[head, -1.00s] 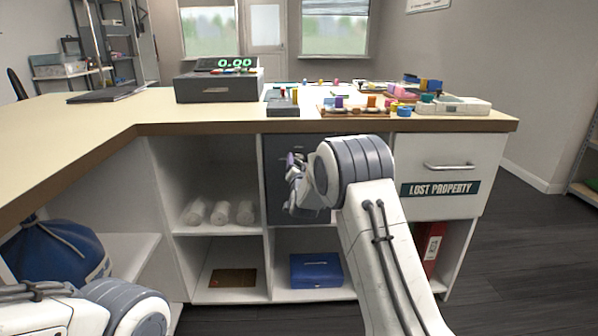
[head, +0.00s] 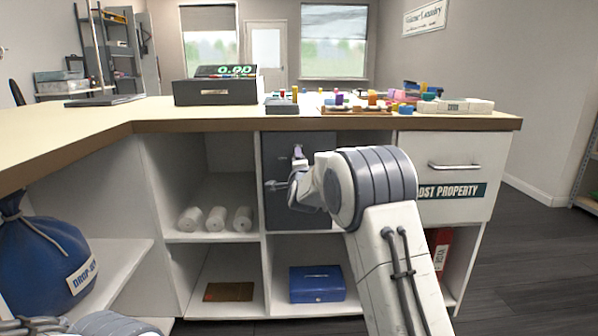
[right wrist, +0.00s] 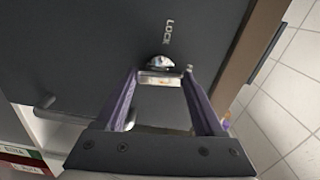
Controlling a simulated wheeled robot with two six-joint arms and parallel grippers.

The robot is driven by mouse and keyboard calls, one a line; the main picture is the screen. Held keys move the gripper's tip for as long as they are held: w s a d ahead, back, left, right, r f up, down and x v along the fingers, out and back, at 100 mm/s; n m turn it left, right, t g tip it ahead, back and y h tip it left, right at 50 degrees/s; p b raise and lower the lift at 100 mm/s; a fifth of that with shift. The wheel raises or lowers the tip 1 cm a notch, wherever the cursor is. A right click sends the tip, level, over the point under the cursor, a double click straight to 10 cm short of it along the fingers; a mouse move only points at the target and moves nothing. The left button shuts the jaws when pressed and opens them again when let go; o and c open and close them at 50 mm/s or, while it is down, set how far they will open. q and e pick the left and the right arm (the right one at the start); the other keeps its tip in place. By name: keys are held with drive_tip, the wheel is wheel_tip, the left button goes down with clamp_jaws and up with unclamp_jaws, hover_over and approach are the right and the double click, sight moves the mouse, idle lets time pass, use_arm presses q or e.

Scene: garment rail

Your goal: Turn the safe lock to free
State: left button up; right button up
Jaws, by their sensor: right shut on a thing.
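The safe is a dark grey box in the counter's upper middle cubby, and its door (head: 283,212) shows in the head view. A lever handle (head: 275,185) sits at the door's left. The right wrist view shows the metal lock knob (right wrist: 160,64) on the dark door (right wrist: 95,45), with the word LOCK printed near it. My right gripper (head: 298,153) is at the door; its two purple fingers (right wrist: 160,76) are shut on the knob, one on each side. The knob's other markings are not readable. My left gripper is out of view.
The counter (head: 75,128) runs above the safe. A lost property drawer (head: 447,150) is at its right. Rolled white items (head: 215,218) lie in the left cubby. A blue cash box (head: 316,283) sits below. A blue sack (head: 40,250) stands at the left.

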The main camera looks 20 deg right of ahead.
drive_tip(key=shift+f+m+b, duration=0.1)
drive_tip(key=shift+m+b, duration=0.4)
drive_tip(key=shift+m, duration=0.1)
drive_tip(key=o, duration=1.4)
drive_tip(key=p+v, duration=0.1)
drive_tip(key=v, duration=0.9)
drive_tip(key=shift+s, duration=0.25)
